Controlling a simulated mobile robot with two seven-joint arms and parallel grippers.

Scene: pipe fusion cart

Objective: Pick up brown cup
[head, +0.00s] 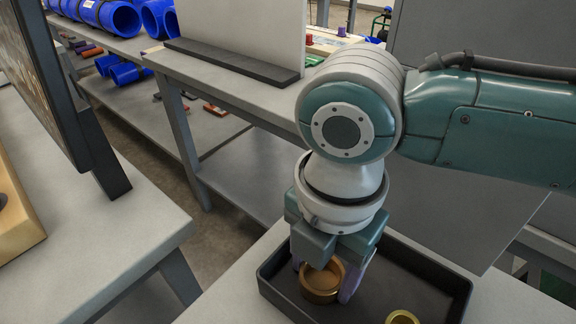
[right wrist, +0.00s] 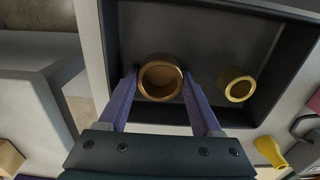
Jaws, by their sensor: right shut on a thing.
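The brown cup (head: 321,281) is a round, hollow copper-brown piece at the left part of a black tray (head: 425,265). In the right wrist view the brown cup (right wrist: 161,78) sits between the purple fingers with its open mouth facing the camera. My right gripper (head: 334,280) points down over the tray and is shut on the cup; the right wrist view also shows this gripper (right wrist: 160,88). I cannot tell whether the cup touches the tray floor. My left gripper is not in view.
A smaller yellow brass ring (right wrist: 240,88) lies in the tray, apart from the cup. The tray's raised walls surround both. Another grey table (head: 100,235) stands at the left, across a gap. Blue pipes (head: 115,15) lie on a far bench.

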